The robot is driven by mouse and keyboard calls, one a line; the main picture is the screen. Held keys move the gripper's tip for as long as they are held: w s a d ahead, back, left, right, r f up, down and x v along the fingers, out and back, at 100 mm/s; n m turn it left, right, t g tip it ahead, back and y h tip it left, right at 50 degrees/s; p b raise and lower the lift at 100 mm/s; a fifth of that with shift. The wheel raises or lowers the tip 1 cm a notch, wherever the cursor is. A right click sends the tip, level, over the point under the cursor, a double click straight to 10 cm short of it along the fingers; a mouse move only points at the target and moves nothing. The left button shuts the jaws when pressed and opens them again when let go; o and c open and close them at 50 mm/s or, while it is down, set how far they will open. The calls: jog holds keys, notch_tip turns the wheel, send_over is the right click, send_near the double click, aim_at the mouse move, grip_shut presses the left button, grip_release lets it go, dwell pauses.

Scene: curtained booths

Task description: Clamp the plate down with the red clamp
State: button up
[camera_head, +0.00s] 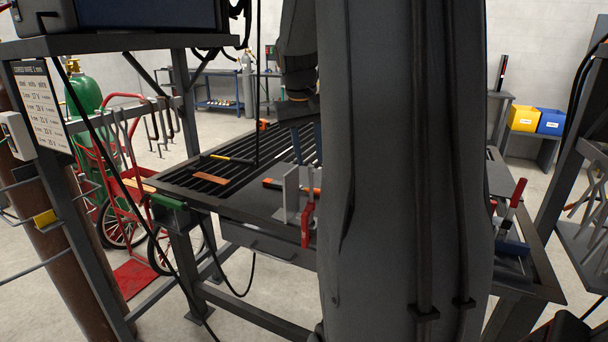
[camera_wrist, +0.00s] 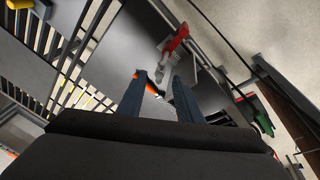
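A red clamp (camera_head: 307,222) sits at the front edge of the table, beside an upright light-grey plate (camera_head: 291,190). A red clamp also shows in the wrist view (camera_wrist: 176,38), at the edge of a flat grey plate (camera_wrist: 128,45). A flat plate (camera_head: 248,206) lies along the table's front in the head view. My gripper (camera_head: 308,143) points down above the table; its two dark-blue fingers are apart in the wrist view (camera_wrist: 161,88). Nothing is visibly held; an orange-and-black item (camera_wrist: 150,88) shows between them, apparently beyond. My arm hides the table's middle.
The slatted welding table (camera_head: 185,185) carries an orange-brown block (camera_head: 210,178) and an orange-handled tool (camera_head: 272,183). Another red-handled item (camera_head: 518,193) stands at the right end. A shelf frame and a red cart (camera_head: 130,275) crowd the left.

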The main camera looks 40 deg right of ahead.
aim_at(311, 166)
jog(key=shift+f, duration=0.15)
jog(key=shift+b+x, duration=0.35)
jog(key=shift+x, duration=1)
grip_shut()
jog(key=m+b, duration=0.1)
jog(key=m, duration=0.2)
jog(key=m+b, duration=0.1)
jog(key=m, duration=0.3)
jog(key=shift+b, duration=0.35)
jog(key=m+b, duration=0.1)
jog(key=m, duration=0.4)
jog(key=shift+b, duration=0.3)
